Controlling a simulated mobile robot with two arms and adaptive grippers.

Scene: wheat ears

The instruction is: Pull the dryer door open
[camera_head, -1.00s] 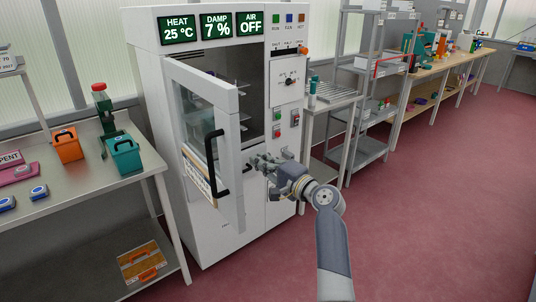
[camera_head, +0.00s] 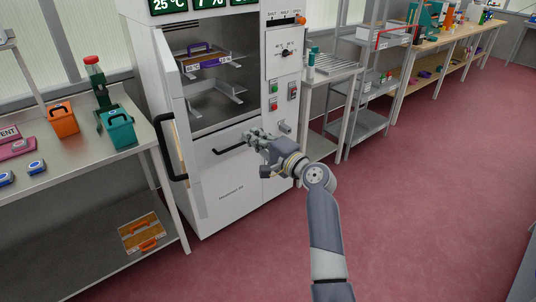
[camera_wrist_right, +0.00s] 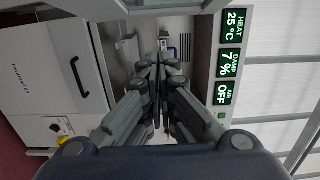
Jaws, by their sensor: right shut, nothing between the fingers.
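The dryer (camera_head: 235,195) is a tall white cabinet in the head view. Its door (camera_head: 190,120) stands wide open, swung out to the left and seen nearly edge-on, with a black handle (camera_head: 172,150) on its outer face. My right gripper (camera_head: 250,137) is shut and empty in front of the cabinet's lower opening edge, well to the right of the door handle. In the right wrist view its fingers (camera_wrist_right: 158,65) are together with nothing between them. My left gripper is not in view.
A lower drawer-like panel with a black handle (camera_head: 232,146) lies just behind my right gripper. A steel table (camera_head: 60,165) with orange and teal boxes stands left of the dryer. Racks (camera_head: 365,80) stand to the right. The red floor is clear at right.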

